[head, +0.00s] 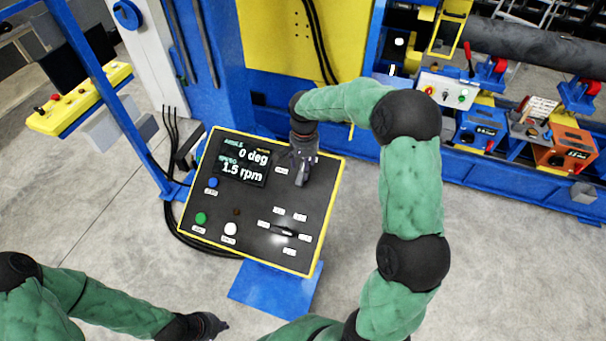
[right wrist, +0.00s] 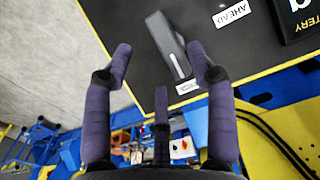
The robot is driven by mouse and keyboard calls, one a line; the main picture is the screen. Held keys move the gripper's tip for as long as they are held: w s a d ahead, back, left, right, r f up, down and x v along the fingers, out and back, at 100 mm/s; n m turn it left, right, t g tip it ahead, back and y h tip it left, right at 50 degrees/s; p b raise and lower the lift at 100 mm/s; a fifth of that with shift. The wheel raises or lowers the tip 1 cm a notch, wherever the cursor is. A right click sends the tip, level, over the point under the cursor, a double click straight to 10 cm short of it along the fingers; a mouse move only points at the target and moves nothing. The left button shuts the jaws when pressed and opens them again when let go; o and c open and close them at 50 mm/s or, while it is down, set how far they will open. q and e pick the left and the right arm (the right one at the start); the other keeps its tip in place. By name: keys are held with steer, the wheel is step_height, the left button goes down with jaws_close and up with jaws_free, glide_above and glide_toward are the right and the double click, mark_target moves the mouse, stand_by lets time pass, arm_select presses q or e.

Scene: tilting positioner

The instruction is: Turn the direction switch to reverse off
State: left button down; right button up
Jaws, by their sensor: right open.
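The direction switch (right wrist: 168,42) is a grey bar-shaped handle on the dark control panel (head: 262,197), in its upper right part. In the right wrist view one end of the handle points toward a small white label too foreshortened to read; a label "AHEAD" lies to its right. My right gripper (head: 301,176) is over this part of the panel and mostly hides the switch in the head view. Its fingers (right wrist: 160,62) are spread apart, with the handle showing between and beyond them; I see no clear contact. My left gripper (head: 214,325) is low, away from the panel.
The panel has a display (head: 243,163) reading 0 deg and 1.5 rpm, a green button (head: 201,217), a white button (head: 231,228) and a rotary knob (head: 286,232) with several labels. A yellow button box (head: 80,98) is at left. Floor in front is open.

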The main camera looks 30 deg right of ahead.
mark_target(303, 172)
steer(key=f, duration=0.4)
steer(key=shift+w+f, duration=0.25)
steer(key=shift+w, duration=0.05)
steer(key=shift+s+f, duration=0.2)
steer(key=shift+f, duration=0.35)
steer(key=shift+w+f, duration=0.2)
steer(key=shift+f, duration=0.1)
steer(key=shift+s, duration=0.1)
steer(key=c, duration=1)
